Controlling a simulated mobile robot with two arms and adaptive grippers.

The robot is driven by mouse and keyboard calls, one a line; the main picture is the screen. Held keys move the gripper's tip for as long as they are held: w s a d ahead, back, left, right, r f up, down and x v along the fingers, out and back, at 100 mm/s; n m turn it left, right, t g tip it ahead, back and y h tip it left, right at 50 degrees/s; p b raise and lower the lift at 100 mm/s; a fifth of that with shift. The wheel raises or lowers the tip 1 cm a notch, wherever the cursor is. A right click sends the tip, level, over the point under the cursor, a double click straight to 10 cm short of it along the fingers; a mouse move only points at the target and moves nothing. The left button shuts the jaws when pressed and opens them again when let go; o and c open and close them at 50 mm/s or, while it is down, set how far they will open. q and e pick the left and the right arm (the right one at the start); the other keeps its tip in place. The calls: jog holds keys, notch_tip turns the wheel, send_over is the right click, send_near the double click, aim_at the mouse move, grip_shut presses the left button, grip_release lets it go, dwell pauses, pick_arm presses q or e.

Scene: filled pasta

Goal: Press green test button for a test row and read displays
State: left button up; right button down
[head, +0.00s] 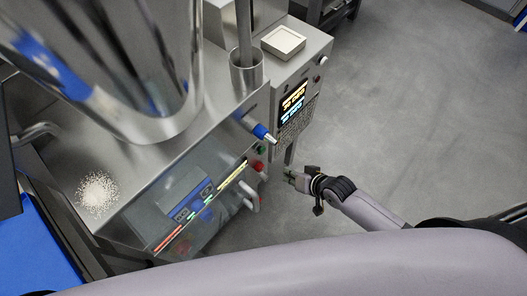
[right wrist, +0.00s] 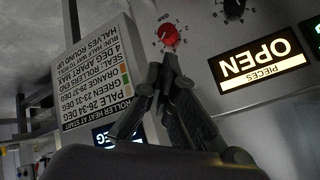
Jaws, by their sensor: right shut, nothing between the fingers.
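In the head view, a small green button (head: 260,150) is on the machine's front, just above a red button (head: 258,167). My right gripper (head: 292,180) is shut and empty, to the right of and lower than these buttons, apart from them in the picture. A lit display (head: 294,97) with orange and blue lines is on the control box, too small to read. In the right wrist view, the shut fingers (right wrist: 166,62) point toward a red dial (right wrist: 168,36). An upside-down display (right wrist: 262,65) reads "PIECES OPEN". The left gripper is out of view.
A blue-tipped handle (head: 262,132) juts out above the buttons. A printed card (right wrist: 90,85) gives roller heat ranges for pale, green and orange. A white tray (head: 283,42) sits on the control box. A steel hopper (head: 110,70) is upper left. Open floor (head: 400,110) lies right.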

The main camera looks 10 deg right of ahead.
aim_at(262, 151)
jog(key=w+a+b, duration=0.1)
jog(key=w+a, duration=0.3)
jog(key=w, duration=0.2)
jog(key=shift+a+b, duration=0.3)
jog(key=shift+b, duration=0.1)
dwell(1.2)
jog(key=shift+w+a, duration=0.25)
jog(key=shift+w+a, duration=0.25)
jog(key=shift+w, duration=0.1)
dwell(0.9)
jog(key=shift+s+d+p, duration=0.5)
jog(key=shift+s+p, duration=0.15)
